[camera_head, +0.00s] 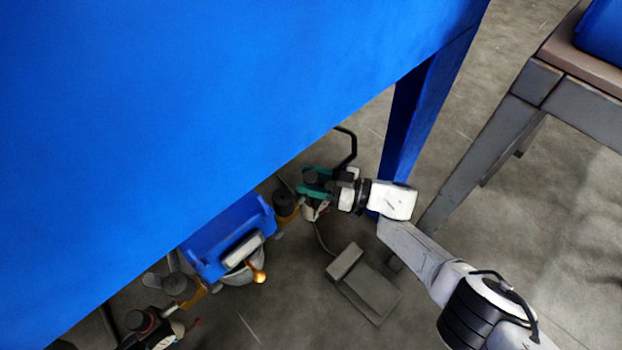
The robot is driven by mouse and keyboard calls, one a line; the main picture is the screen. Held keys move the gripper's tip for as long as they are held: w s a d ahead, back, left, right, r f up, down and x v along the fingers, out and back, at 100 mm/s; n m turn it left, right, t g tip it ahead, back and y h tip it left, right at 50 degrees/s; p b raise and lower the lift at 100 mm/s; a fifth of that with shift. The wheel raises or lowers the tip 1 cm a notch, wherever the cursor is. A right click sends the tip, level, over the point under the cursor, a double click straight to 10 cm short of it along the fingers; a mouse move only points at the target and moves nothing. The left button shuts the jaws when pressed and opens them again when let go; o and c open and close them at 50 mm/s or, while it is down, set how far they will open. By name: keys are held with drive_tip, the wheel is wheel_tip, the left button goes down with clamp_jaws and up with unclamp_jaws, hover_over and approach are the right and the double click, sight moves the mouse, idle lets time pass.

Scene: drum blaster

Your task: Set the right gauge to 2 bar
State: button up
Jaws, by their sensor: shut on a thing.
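My gripper (322,187) is at the end of my white arm, under the edge of the large blue machine body (180,110). It is shut on a dark knob-like part (312,177) of a small fitting with green and black pieces, left of the blue leg. The gripper's fingers partly hide this fitting. I cannot make out a gauge face or its reading. A second similar fitting (140,322) with a dark round knob shows at the bottom left, far from my gripper.
A blue leg (412,120) stands just right of my gripper. A grey foot pedal (362,284) lies on the floor below. A blue bin-like part (230,235) and an orange-tipped handle (259,276) are to the left. A grey-framed table (578,95) stands at the right.

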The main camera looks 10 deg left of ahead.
drive_tip(key=shift+s+a+f+n+g, duration=0.2)
drive_tip(key=shift+s+f+n+g, duration=0.15)
drive_tip(key=shift+n+g, duration=0.2)
drive_tip(key=shift+w+r, duration=0.15)
drive_tip(key=shift+r, duration=0.35)
drive_tip(key=shift+r, duration=0.2)
drive_tip(key=o, duration=0.8)
drive_tip(key=shift+a+r, duration=0.1)
drive_tip(key=shift+a, duration=0.05)
drive_tip(key=shift+c, duration=0.2)
drive_tip(key=shift+o, duration=0.9)
drive_tip(key=shift+w, duration=0.1)
drive_tip(key=shift+d+f, duration=0.2)
drive_tip(key=shift+d, duration=0.05)
drive_tip(key=shift+f, duration=0.1)
